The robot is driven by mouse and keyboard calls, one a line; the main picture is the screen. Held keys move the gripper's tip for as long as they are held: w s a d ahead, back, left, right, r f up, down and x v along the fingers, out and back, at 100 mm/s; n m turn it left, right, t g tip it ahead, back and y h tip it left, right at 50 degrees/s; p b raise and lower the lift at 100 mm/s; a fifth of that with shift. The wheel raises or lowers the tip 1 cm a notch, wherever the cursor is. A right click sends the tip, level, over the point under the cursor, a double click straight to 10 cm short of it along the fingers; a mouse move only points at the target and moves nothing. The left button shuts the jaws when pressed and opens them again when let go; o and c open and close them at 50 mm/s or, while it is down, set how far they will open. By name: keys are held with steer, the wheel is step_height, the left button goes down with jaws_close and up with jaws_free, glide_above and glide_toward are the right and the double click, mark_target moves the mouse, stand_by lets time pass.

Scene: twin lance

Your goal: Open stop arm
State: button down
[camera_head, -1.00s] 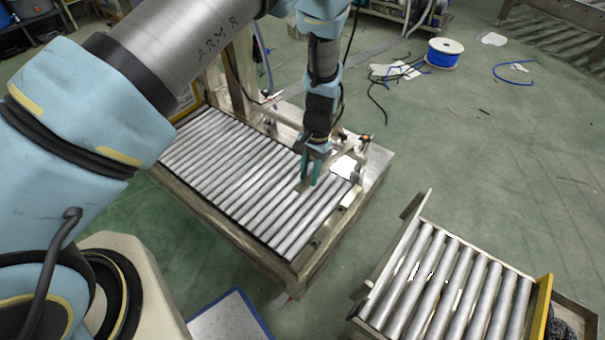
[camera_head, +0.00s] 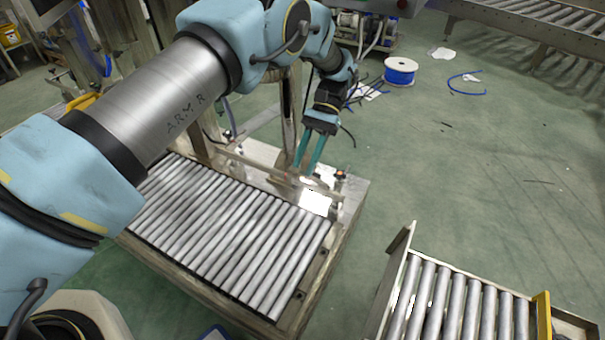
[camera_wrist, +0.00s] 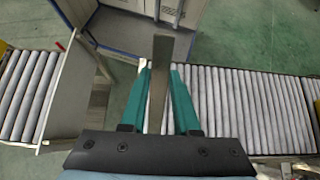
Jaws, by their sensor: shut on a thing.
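My gripper (camera_head: 305,170) has two teal fingers and points down at the back edge of the roller conveyor (camera_head: 235,225), near its right end. In the wrist view my gripper (camera_wrist: 160,68) is shut on a flat grey metal bar, the stop arm (camera_wrist: 161,48). The bar runs lengthwise between the fingers and sticks out past their tips. In the head view the stop arm is hard to tell apart from the metal parts around the fingertips.
A second roller conveyor (camera_head: 455,300) with a raised side plate (camera_head: 397,265) stands at the lower right, with a floor gap between. A small post with an orange top (camera_head: 341,174) is right of the fingers. A blue cable spool (camera_head: 400,71) stands behind on open floor.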

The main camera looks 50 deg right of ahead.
steer(key=shift+w+d+r, duration=0.1)
steer(key=shift+d, duration=0.25)
steer(key=c, duration=0.6)
jaws_free()
steer(key=shift+c, duration=0.2)
